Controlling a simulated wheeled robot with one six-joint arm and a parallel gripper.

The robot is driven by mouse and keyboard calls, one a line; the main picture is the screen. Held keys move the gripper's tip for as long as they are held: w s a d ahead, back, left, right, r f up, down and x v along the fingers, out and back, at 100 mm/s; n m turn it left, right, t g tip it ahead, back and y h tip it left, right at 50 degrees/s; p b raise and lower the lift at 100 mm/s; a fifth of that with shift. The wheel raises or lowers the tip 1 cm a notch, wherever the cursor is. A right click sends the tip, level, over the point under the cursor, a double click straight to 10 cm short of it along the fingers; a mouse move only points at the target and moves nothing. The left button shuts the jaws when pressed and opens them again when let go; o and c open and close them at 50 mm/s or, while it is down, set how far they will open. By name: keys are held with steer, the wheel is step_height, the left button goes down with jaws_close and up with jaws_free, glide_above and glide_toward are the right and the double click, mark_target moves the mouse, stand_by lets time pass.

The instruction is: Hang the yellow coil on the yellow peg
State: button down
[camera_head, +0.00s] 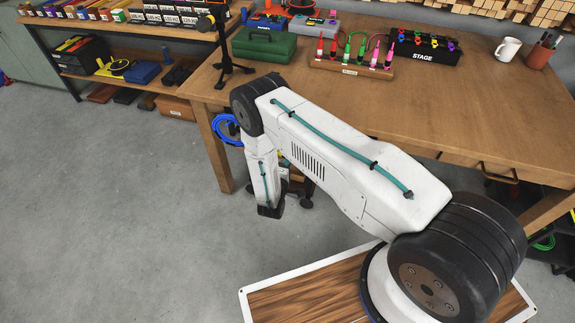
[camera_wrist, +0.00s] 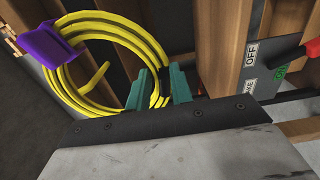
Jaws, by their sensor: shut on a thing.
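The yellow coil (camera_wrist: 69,88) is at the upper left of the wrist view, a ring of several strands with dark bands. My gripper (camera_wrist: 160,88) has teal fingers either side of the coil's right side and is shut on it. A short bent yellow bar (camera_wrist: 95,80) shows within the ring and looks like the yellow peg. I cannot tell whether it passes through the ring or only lies behind it, or whether it bears the coil. A purple piece (camera_wrist: 50,45) covers the ring's upper left. In the head view my arm hides the gripper and the held coil.
A panel marked OFF (camera_wrist: 262,55) with a red handle (camera_wrist: 300,52) is at the right of the wrist view. Wooden boards (camera_wrist: 205,35) stand behind the coil. In the head view, a blue coil (camera_head: 222,130) hangs by the bench (camera_head: 440,90). The floor at left is clear.

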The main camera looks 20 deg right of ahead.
steer(key=shift+w+d+f, duration=0.65)
steer(key=shift+w+f, duration=0.05)
steer(key=shift+w, duration=0.15)
stand_by(0.3)
steer(key=c, duration=1.2)
jaws_free()
steer(key=shift+o, duration=0.2)
steer(key=v, duration=0.7)
steer(key=shift+s+a, duration=0.25)
steer(key=shift+s, duration=0.05)
